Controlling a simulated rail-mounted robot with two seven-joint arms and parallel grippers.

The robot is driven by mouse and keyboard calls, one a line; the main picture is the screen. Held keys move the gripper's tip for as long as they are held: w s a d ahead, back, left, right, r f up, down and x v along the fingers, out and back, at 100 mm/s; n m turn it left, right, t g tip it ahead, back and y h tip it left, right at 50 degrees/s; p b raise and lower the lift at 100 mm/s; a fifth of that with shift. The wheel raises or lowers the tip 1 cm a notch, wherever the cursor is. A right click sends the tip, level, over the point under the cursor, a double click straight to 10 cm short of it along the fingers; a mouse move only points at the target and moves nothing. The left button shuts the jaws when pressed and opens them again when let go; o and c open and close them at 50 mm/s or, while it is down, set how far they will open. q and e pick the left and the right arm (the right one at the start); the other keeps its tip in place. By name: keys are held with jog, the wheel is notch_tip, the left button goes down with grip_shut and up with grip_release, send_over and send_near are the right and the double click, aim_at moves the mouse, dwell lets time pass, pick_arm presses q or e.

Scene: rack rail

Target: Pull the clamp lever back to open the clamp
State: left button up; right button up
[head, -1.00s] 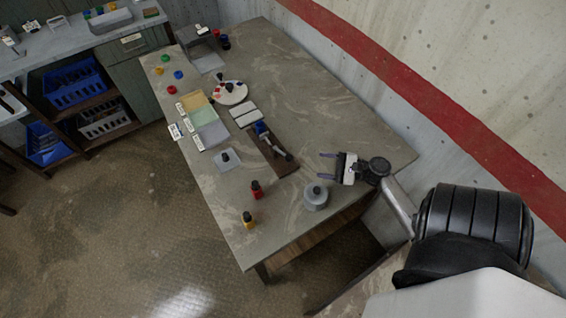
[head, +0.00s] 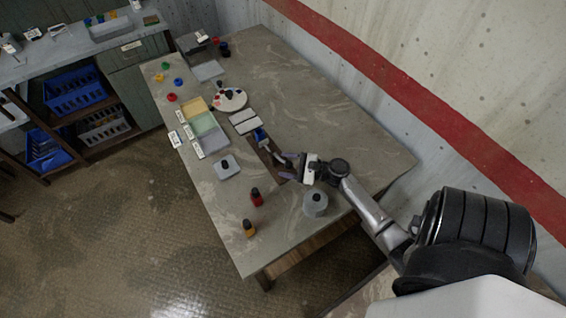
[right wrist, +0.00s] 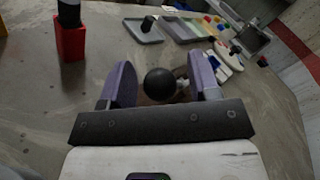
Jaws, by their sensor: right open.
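The clamp (head: 261,136), with a blue part and a grey metal lever (head: 276,154), is mounted on a dark brown board on the table. My right gripper (head: 284,165) is at the near end of the lever. In the right wrist view, the lever's round black knob (right wrist: 160,85) shows between the two purple fingers of the open right gripper (right wrist: 163,82), with gaps on both sides. Part of the board and the lever's lower end are hidden by the gripper. My left gripper is not in view.
A grey round container (head: 315,203) stands close by my right wrist. A grey tray (head: 227,168) lies left of the clamp. The table (head: 340,120) is clear to the right.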

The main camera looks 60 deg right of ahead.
jog(key=shift+w+a, duration=0.2)
jog(key=shift+w, duration=0.45)
jog(key=shift+c, duration=0.5)
grip_shut()
